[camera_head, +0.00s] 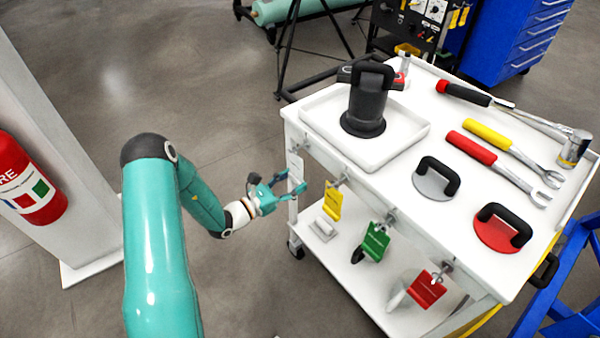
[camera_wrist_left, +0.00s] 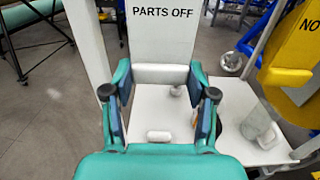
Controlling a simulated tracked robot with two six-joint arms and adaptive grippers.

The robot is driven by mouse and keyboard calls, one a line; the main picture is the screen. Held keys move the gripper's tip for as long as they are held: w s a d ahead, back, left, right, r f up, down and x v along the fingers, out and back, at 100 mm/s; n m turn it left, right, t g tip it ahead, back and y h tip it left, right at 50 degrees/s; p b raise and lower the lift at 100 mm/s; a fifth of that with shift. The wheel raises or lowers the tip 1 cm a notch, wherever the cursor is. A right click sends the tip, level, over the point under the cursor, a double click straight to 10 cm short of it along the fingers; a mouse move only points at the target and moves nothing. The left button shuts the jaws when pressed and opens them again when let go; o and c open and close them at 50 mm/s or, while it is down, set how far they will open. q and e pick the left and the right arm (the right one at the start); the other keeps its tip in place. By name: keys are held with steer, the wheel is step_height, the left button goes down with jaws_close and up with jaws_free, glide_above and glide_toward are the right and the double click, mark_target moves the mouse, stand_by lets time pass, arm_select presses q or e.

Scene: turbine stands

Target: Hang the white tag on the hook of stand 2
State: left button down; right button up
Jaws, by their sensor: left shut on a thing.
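The white tag (camera_head: 295,164) is at the near left corner of the white cart. In the left wrist view the tag (camera_wrist_left: 163,35) reads "PARTS OFF". My left gripper (camera_head: 291,183) is shut on the lower part of the tag. In the left wrist view its fingers (camera_wrist_left: 160,76) close on the tag from both sides. The tag's upper end shows poorly, so I cannot tell whether it still hangs on the cart. I cannot make out stand 2 or its hook. My right gripper is not in view.
Yellow (camera_head: 332,203), green (camera_head: 376,241) and red (camera_head: 425,290) tags hang along the cart's side (camera_head: 400,222). The cart top holds a tray (camera_head: 405,140) and tools. A fire extinguisher (camera_head: 30,185) is at left. Floor (camera_head: 90,80) behind my arm is clear.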

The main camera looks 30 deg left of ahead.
arm_select(q)
steer(key=shift+s+a, duration=0.15)
steer(key=shift+s, duration=0.35)
steer(key=shift+v, duration=1.1)
steer(key=shift+s, duration=0.15)
steer(key=shift+r, duration=0.1)
